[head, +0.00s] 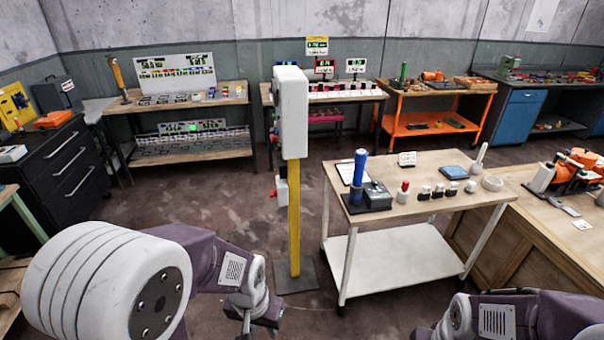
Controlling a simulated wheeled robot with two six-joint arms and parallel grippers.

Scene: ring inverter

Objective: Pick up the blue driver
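The blue driver (358,168) stands upright on a dark base at the left end of the white-legged cart's wooden top (425,184). A dark grey box stands against its right side. My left gripper (262,318) is low in the picture, left of the cart and well apart from the driver. Its fingers are small and dark, and I cannot tell whether they are open. My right arm comes in at the bottom right. Only a dark bit of its gripper (422,333) shows at the bottom edge, so its state is unclear.
A yellow post (294,220) with a white box on top stands left of the cart. A red-capped bottle (402,193), several small dark-and-white pieces, a blue pad (453,172) and a white ring (492,183) are on the cart. A wooden bench (560,225) adjoins at right.

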